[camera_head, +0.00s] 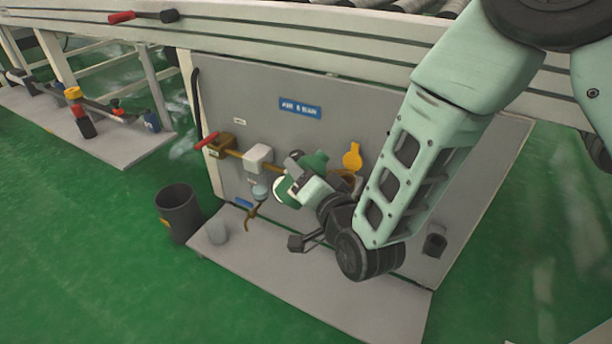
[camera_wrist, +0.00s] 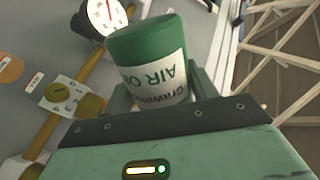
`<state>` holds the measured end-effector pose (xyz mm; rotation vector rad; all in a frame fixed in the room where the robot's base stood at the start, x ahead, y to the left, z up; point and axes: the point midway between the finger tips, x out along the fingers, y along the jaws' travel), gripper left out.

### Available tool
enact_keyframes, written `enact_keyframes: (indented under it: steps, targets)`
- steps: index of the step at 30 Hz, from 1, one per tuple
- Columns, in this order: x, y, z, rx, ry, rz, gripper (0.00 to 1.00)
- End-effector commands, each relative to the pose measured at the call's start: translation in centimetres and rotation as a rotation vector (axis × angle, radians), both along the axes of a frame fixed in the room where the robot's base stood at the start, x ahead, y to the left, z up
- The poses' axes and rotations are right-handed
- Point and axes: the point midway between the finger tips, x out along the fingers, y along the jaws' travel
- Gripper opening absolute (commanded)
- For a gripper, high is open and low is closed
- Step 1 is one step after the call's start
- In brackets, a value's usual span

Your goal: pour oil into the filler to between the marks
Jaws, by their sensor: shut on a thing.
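A green can with a white label reading AIR OIL (camera_wrist: 155,62) is between the fingers of my gripper (camera_wrist: 152,88) in the wrist view. Its label shows upside down there. In the head view my gripper (camera_head: 303,187) is in front of the grey panel, by the brass pipe line. The gripper and can cover part of the pipework. A white-topped unit (camera_head: 257,157) sits on the pipe just left of my gripper. A yellow part (camera_head: 352,157) stands to the right. I cannot make out the filler opening, its marks or any oil flow.
The grey panel (camera_head: 385,110) carries a blue sign (camera_head: 300,107) and a red-handled valve (camera_head: 208,142). A dial gauge (camera_wrist: 103,15) is close to the can. The board's front right is clear.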

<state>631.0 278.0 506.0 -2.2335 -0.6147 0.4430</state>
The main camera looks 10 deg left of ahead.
Motion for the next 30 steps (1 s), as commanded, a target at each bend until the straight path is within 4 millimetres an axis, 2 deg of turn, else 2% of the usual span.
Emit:
enact_keyframes:
  steps: [10,30]
  targets:
    - [0.14,-0.14,0.75,0.046,0.036,0.000,0.25]
    - [0.14,-0.12,0.73,0.049,0.039,0.001,0.25]
